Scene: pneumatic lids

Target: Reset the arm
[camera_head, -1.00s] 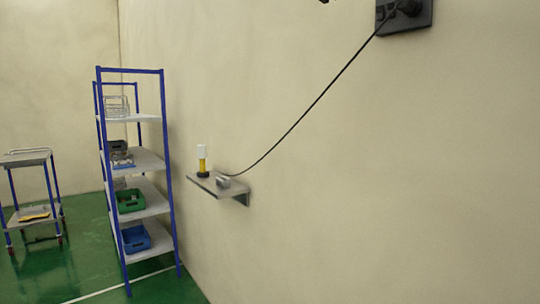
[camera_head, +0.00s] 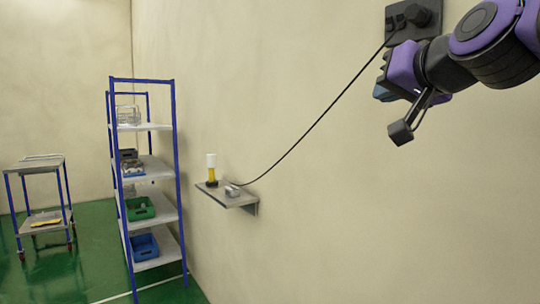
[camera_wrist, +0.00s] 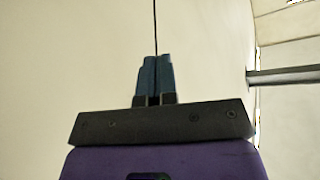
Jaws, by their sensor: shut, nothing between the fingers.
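My gripper (camera_wrist: 154,62) shows in the wrist view with its two blue fingers together and nothing between them. In the head view my arm reaches in from the upper right, and my gripper (camera_head: 383,80) is in front of the wall near the black wall panel (camera_head: 422,12). A black cable (camera_head: 318,120) runs from that panel down to a small grey piece (camera_head: 232,190) on the wall shelf (camera_head: 240,200). In the wrist view the cable (camera_wrist: 154,25) shows as a thin dark line beyond the fingertips.
A yellow and white cylinder (camera_head: 212,168) stands upright on the wall shelf. A blue-framed rack (camera_head: 175,180) holds a green bin (camera_head: 140,209) and a blue bin (camera_head: 145,248). A trolley (camera_head: 40,163) stands at the far left. The green floor between trolley and rack is clear.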

